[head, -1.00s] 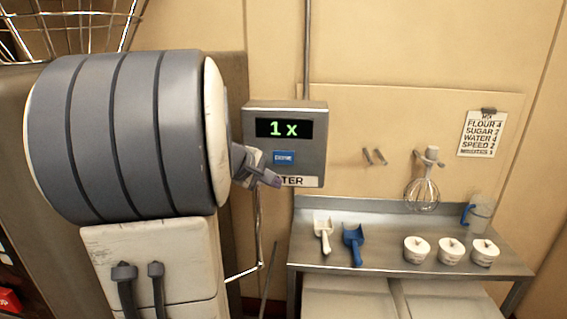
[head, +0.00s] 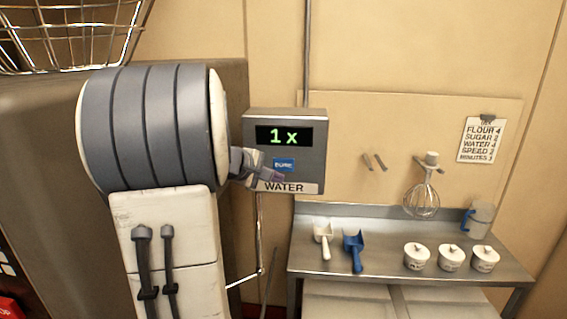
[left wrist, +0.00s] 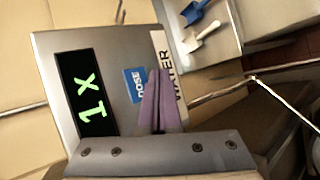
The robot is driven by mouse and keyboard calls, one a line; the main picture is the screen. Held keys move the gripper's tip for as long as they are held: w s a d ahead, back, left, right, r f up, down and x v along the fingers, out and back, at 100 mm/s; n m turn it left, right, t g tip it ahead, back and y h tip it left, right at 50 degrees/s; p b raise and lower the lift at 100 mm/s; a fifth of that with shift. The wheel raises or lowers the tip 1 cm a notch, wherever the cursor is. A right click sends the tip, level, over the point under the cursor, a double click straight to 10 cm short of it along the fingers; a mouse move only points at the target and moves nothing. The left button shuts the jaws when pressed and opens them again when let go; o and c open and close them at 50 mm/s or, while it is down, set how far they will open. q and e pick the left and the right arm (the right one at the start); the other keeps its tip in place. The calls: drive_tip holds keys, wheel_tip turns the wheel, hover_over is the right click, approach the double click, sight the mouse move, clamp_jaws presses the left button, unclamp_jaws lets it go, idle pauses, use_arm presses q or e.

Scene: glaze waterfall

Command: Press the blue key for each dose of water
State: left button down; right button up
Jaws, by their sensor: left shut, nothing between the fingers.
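The grey water dispenser box (head: 316,150) hangs on the wall, with a WATER label (head: 290,188) at its foot. Its display (head: 285,136) reads "1 x" in green. The blue key (head: 284,164) sits between display and label; it also shows in the left wrist view (left wrist: 132,85), marked DOSE. My left gripper (head: 277,176) is shut and empty, its purple fingertips just below the blue key in the head view. In the left wrist view the fingertips (left wrist: 159,72) lie beside the key, towards the label. Whether they touch the box I cannot tell. My right gripper is out of view.
A steel table (head: 390,262) stands below right with a white scoop (head: 324,238), a blue scoop (head: 353,250), several white tubs (head: 450,257) and a jug (head: 479,219). A whisk (head: 422,200) hangs above it, beside a recipe sheet (head: 482,140). A wire basket (head: 75,35) is upper left.

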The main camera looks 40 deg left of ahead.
sight(278, 169)
use_arm(q)
drive_tip(key=w+a, duration=0.1)
drive_tip(key=w, duration=0.1)
drive_tip(key=w+a, duration=0.1)
drive_tip(key=w, duration=0.1)
drive_tip(key=shift+a, duration=0.15)
drive_tip(key=shift+w+a, duration=0.1)
idle(1.9)
drive_tip(key=shift+w+a, duration=0.15)
drive_tip(key=shift+w, duration=0.1)
drive_tip(key=shift+w+a, duration=0.25)
drive_tip(key=shift+w, duration=0.15)
idle(0.8)
drive_tip(key=shift+s+d, duration=0.1)
drive_tip(key=shift+s, duration=0.05)
drive_tip(key=shift+s+d+b, duration=0.25)
drive_tip(key=shift+s+b, duration=0.1)
drive_tip(key=shift+s, duration=0.05)
drive_tip(key=shift+s+d, duration=0.15)
drive_tip(key=shift+s, duration=0.1)
